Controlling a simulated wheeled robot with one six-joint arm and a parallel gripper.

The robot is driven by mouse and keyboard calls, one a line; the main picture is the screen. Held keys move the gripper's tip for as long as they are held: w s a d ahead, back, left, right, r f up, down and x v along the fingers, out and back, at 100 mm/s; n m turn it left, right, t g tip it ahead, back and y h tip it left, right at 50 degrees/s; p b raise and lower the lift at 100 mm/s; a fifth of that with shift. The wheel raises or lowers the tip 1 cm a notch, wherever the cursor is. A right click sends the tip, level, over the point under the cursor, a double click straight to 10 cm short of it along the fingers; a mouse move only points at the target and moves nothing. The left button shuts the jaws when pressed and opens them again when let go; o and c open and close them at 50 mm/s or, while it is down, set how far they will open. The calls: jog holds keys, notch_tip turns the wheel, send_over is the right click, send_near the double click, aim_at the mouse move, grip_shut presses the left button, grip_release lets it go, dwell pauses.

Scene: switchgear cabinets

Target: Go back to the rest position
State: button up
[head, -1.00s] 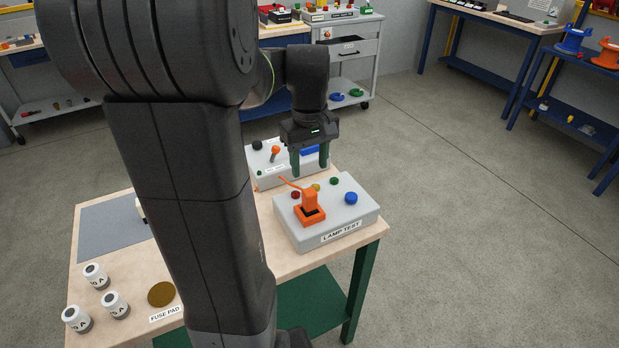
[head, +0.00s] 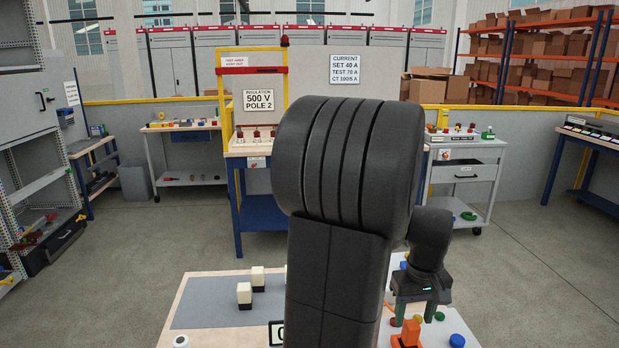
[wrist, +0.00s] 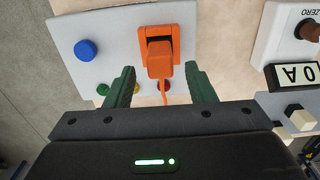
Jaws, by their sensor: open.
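My gripper (head: 418,309) is open, its two green fingers pointing down over the lamp test box. In the wrist view, my gripper (wrist: 162,88) has its fingers apart, with nothing held between them. The grey box (wrist: 112,38) carries an orange plug (wrist: 158,62) in an orange socket, a blue button (wrist: 86,49) and smaller coloured lamps, partly hidden by the fingers. The orange plug also shows in the head view (head: 408,335), just below the fingers. My arm hides the middle of the bench.
The bench's grey mat (head: 215,305) holds pale blocks (head: 244,294). A display reading 0 A (wrist: 294,75) stands right of the box in the wrist view. A blue-legged bench (head: 262,213) and a grey cart (head: 468,180) stand behind. Open floor (head: 540,270) lies to the right.

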jog(key=shift+f, duration=0.9)
jog(key=shift+f, duration=0.15)
